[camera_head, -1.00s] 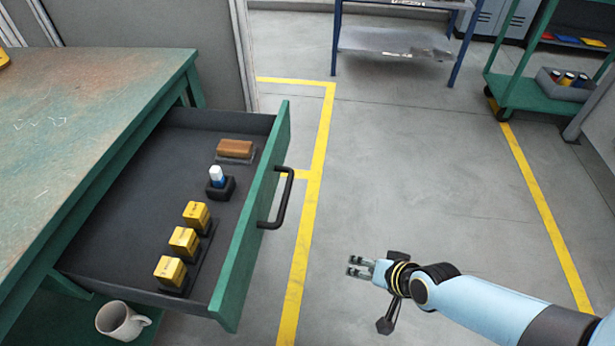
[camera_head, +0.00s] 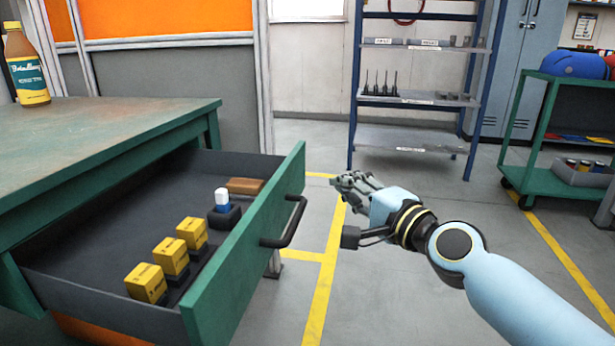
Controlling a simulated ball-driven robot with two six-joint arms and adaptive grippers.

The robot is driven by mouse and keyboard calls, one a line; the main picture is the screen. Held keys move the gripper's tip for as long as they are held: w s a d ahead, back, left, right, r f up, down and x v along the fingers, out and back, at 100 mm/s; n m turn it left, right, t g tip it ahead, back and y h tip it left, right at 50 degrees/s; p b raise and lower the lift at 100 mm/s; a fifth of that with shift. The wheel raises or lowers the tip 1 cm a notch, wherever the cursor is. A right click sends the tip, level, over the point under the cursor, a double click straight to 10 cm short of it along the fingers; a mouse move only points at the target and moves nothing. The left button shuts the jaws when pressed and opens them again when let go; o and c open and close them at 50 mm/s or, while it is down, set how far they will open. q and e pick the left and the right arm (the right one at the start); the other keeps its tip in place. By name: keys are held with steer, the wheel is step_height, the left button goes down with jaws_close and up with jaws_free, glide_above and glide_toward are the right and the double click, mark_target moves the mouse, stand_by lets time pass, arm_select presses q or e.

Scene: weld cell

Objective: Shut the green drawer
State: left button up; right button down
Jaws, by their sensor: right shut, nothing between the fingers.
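The green drawer (camera_head: 236,262) is pulled well out from under the green workbench (camera_head: 95,128). Its front panel faces right and carries a black bar handle (camera_head: 291,226). Inside it lie several yellow blocks (camera_head: 170,256), a white and blue item in a black holder (camera_head: 223,208) and a brown block (camera_head: 245,186). My right gripper (camera_head: 343,181) is shut and empty. It is in the air to the right of the drawer front, apart from the handle. My left gripper is not in view.
A bottle (camera_head: 25,65) stands on the bench top. A blue-framed metal shelf (camera_head: 415,140) stands at the back, and a green cart (camera_head: 555,185) at the right. The grey floor with yellow lines (camera_head: 327,280) is open right of the drawer.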

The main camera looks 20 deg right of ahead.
glide_toward(293, 164)
steer(key=w+d, duration=0.2)
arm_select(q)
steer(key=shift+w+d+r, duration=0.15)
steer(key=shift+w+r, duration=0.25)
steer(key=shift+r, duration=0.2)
arm_select(e)
steer(key=shift+w+a, duration=1.35)
steer(key=shift+a, duration=0.15)
arm_select(q)
steer(key=shift+b, duration=0.3)
